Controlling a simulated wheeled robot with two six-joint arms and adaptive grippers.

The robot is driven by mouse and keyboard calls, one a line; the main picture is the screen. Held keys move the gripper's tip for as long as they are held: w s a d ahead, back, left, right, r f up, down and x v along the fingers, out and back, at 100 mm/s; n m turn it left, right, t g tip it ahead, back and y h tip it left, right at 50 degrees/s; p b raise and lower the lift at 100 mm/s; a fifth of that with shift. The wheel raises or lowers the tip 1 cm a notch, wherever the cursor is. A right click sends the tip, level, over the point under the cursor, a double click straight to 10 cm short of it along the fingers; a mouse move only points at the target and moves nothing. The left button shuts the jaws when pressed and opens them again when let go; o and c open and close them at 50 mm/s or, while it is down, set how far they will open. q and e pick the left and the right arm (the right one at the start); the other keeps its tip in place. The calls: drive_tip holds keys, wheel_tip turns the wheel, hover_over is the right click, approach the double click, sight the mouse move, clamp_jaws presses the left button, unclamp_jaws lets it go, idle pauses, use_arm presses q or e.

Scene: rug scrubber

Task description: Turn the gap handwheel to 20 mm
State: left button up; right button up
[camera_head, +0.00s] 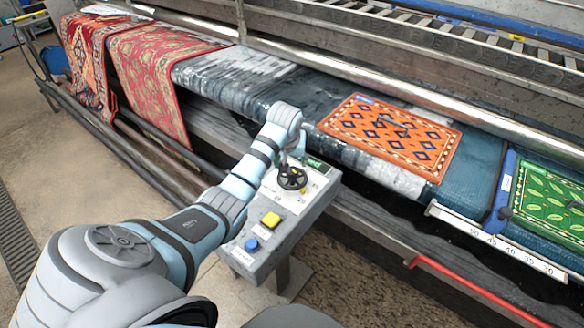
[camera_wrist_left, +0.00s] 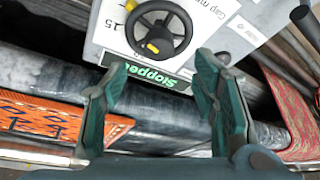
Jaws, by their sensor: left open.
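The gap handwheel (camera_head: 292,178) is a small black wheel on top of the grey control box (camera_head: 262,262). My right gripper is out of view.
A green "Stopped" display (camera_wrist_left: 153,75) sits beside the wheel. The box also carries a yellow button (camera_head: 271,219) and a blue button (camera_head: 251,244). Behind are the conveyor with an orange rug (camera_head: 390,133), a green rug (camera_head: 552,205), a white scale (camera_head: 500,243) and a red bar (camera_head: 478,288).

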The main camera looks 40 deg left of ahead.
sight(292, 170)
use_arm(q)
drive_tip(key=b+x, duration=0.2)
drive_tip(key=x, duration=0.6)
drive_tip(key=shift+d, duration=0.1)
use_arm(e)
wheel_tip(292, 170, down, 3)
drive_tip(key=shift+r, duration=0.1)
use_arm(q)
drive_tip(key=shift+c, duration=0.3)
drive_tip(key=c, duration=1.1)
drive_tip(key=shift+s+r+m+h+p, duration=0.15)
drive_tip(key=shift+r+m+h+p, duration=0.2)
drive_tip(key=shift+m+p, duration=0.6)
drive_tip(key=shift+f+m+h, duration=0.2)
drive_tip(key=shift+m+h, duration=0.05)
drive_tip(key=shift+m, duration=0.2)
drive_tip(key=shift+f, duration=0.15)
drive_tip(key=o, duration=1.2)
drive_tip(key=shift+c, duration=0.2)
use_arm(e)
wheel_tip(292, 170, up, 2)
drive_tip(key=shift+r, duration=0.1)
